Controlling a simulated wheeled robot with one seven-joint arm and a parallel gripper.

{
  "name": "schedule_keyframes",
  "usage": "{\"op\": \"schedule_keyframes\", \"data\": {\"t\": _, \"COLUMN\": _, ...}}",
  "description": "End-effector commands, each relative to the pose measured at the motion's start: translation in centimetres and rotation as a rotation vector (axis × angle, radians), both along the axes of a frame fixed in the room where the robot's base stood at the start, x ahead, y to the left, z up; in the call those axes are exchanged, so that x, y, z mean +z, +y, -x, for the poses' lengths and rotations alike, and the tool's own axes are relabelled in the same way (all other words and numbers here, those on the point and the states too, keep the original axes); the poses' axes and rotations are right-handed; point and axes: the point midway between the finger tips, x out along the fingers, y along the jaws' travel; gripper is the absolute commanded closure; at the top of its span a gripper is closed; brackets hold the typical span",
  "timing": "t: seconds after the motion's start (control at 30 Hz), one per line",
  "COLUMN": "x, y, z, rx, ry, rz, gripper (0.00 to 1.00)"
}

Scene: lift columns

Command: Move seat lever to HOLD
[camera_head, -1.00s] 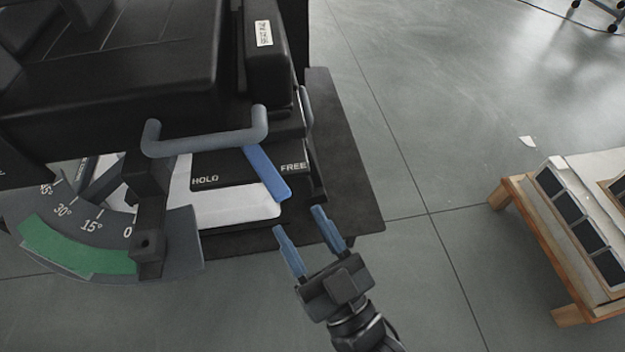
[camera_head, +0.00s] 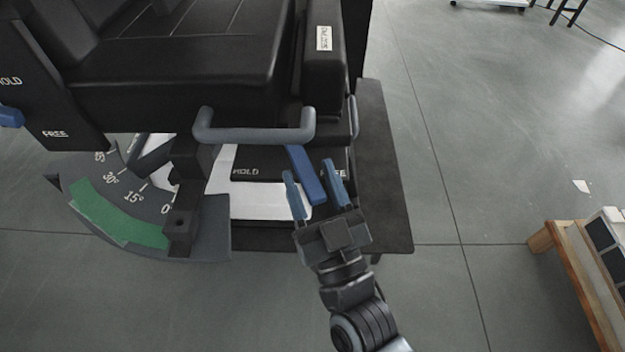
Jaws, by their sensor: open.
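The blue seat lever (camera_head: 306,175) sticks out from under the front of the black seat (camera_head: 175,65). It stands between the HOLD label (camera_head: 245,172) on its left and the partly covered FREE label on its right, closer to the FREE side. My gripper (camera_head: 314,179) is open, with one blue finger on each side of the lever. The left finger is close to the lever's left edge. The right finger overlaps the FREE label. I cannot tell whether either finger touches the lever.
A grey bar handle (camera_head: 254,134) runs just above the lever. An angle scale with a green band (camera_head: 115,215) is at the left. A second blue lever (camera_head: 10,116) with its own HOLD and FREE labels is at the left edge. A wooden stand (camera_head: 580,270) is at the right.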

Motion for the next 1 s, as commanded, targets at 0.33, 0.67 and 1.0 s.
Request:
{"op": "schedule_keyframes", "data": {"t": 0.33, "x": -0.02, "y": -0.02, "z": 0.03, "rx": 0.0, "ry": 0.0, "rz": 0.0, "gripper": 0.7}}
{"op": "schedule_keyframes", "data": {"t": 0.67, "x": -0.03, "y": -0.03, "z": 0.05, "rx": 0.0, "ry": 0.0, "rz": 0.0, "gripper": 1.0}}
{"op": "schedule_keyframes", "data": {"t": 1.0, "x": 0.01, "y": -0.03, "z": 0.04, "rx": -0.002, "ry": 0.0, "rz": 0.0, "gripper": 1.0}}
